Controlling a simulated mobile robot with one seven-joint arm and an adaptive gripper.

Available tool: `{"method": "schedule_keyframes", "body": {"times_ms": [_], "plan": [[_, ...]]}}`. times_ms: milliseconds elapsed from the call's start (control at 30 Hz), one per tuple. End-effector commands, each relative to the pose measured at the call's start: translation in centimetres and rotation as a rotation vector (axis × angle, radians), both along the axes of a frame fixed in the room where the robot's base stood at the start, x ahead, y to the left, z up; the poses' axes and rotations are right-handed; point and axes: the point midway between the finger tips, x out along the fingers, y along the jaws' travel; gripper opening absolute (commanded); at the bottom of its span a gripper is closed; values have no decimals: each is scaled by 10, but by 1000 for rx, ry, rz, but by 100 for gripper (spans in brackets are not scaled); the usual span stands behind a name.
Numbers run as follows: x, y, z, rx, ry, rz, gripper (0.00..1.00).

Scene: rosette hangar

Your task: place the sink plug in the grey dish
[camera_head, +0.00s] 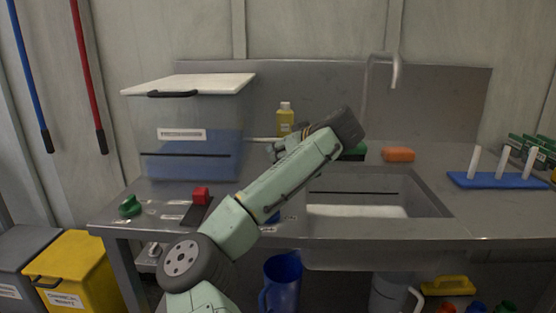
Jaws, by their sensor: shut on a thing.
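My arm reaches up across the middle of the view and bends at a dark wrist in front of the back panel. My gripper (276,149) is partly hidden behind the forearm, left of the wrist. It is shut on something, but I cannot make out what. A thin pale rod-like part shows beside it. I cannot make out the sink plug or the grey dish; the forearm hides part of the counter. The sink basin (425,205) is right of the forearm, with a pale patch at its bottom.
A yellow bottle (285,115), an orange sponge (398,154) and a tall tap (396,72) are behind. A blue peg rack (490,181) stands right.

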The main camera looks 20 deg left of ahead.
Motion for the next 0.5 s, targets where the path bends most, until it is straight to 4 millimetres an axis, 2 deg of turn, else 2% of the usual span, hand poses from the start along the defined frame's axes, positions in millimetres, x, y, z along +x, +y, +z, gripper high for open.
{"method": "schedule_keyframes", "body": {"times_ms": [100, 200, 300, 500], "plan": [[6, 15, 1, 1, 0, 5, 0], [5, 12, -19, 3, 2, 0, 0], [5, 12, -31, 2, 1, 0, 0], [6, 11, -36, -1, -1, 0, 0]]}}
